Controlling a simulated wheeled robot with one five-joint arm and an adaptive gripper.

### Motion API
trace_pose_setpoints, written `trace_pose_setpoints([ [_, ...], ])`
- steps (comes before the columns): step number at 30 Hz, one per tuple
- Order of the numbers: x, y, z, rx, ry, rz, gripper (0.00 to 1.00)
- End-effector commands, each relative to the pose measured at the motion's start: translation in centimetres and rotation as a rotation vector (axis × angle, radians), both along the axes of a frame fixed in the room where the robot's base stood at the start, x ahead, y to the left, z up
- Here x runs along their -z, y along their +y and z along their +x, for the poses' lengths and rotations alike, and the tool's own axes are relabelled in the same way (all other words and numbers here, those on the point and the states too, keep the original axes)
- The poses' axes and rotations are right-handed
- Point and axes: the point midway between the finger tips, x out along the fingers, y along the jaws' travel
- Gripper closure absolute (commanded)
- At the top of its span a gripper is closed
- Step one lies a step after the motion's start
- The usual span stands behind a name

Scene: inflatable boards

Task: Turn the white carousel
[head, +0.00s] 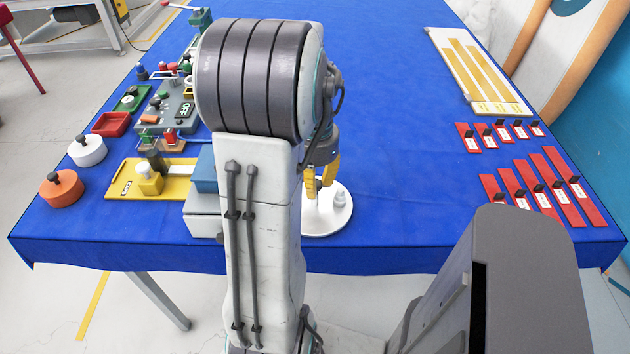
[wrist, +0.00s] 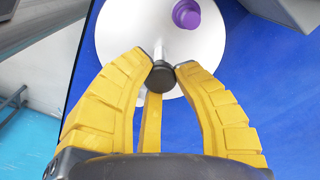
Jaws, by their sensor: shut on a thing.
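The white carousel (head: 338,217) is a round disc on the blue table near its front edge, partly hidden behind my arm. It also fills the top of the wrist view (wrist: 135,25). My gripper (head: 320,186) is over the disc with its yellow fingers pointing down. In the wrist view, my gripper (wrist: 164,62) is shut on a dark round knob (wrist: 162,77) at the disc's near side, with a pale bar running from it across the disc. A purple piece (wrist: 187,14) stands on the disc. A small pale piece (head: 340,199) shows there in the head view.
A yellow board (head: 178,183) and a pale box with a blue top (head: 202,218) stand left of the carousel. White (head: 87,151) and orange (head: 62,190) knobbed discs lie further left. Red labelled strips (head: 540,190) lie at right. The blue cloth (head: 400,130) between is clear.

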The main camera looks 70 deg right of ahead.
Motion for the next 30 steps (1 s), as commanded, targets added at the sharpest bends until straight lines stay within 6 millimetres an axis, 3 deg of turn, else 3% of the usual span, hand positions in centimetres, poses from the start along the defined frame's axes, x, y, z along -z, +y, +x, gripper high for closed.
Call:
trace_pose_setpoints([
  [1, 0.3, 0.3, -0.1, 0.0, 0.002, 0.011, 1.0],
  [2, 0.3, 0.3, -0.1, 0.0, 0.002, 0.011, 0.7],
  [10, 0.1, 0.1, 0.0, 0.0, 0.001, 0.005, 0.46],
  [20, -0.2, 0.0, 0.0, -0.001, 0.0, 0.001, 0.45],
  [30, -4.8, -0.1, 0.0, -0.001, -0.001, -0.005, 0.45],
])
